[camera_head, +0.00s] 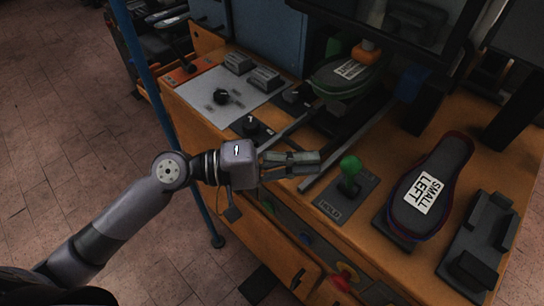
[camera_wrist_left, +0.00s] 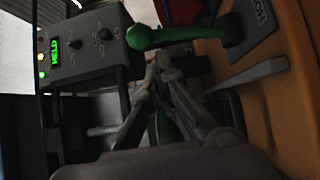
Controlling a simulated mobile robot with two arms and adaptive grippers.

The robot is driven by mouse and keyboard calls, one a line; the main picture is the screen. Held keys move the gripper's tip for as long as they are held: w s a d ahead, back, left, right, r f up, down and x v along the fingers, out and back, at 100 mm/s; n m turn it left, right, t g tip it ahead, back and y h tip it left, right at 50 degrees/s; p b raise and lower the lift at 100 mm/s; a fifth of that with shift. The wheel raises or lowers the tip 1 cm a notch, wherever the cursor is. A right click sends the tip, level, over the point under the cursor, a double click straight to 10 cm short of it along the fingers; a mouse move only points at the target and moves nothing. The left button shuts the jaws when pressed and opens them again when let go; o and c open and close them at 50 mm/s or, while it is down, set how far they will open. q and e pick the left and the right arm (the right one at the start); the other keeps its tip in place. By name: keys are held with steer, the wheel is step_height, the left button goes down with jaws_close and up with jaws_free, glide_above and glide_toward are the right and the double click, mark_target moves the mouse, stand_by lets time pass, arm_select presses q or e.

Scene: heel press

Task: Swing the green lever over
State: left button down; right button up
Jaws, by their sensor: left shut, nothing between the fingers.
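The green lever (camera_head: 350,168) stands upright on a dark plate marked HOLD (camera_head: 333,208), near the middle of the orange bench. In the left wrist view the green lever (camera_wrist_left: 165,36) lies across the upper middle, with its dark base (camera_wrist_left: 232,30) to the right. My left gripper (camera_head: 318,163) is shut and empty, just left of the lever knob in the head view, with a small gap apparent. The left fingers (camera_wrist_left: 150,85) also show in the left wrist view, below the lever. My right gripper is in neither view.
A sole labelled SMALL LEFT (camera_head: 432,185) sits right of the lever, beside a black holder (camera_head: 480,245). A control panel with knobs (camera_head: 222,92) is at the back left. A blue post (camera_head: 150,75) rises left of the bench. A metal bar (camera_head: 345,150) runs behind the lever.

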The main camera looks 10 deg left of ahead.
arm_select(q)
steer(key=v, duration=0.6)
steer(key=shift+w, duration=0.25)
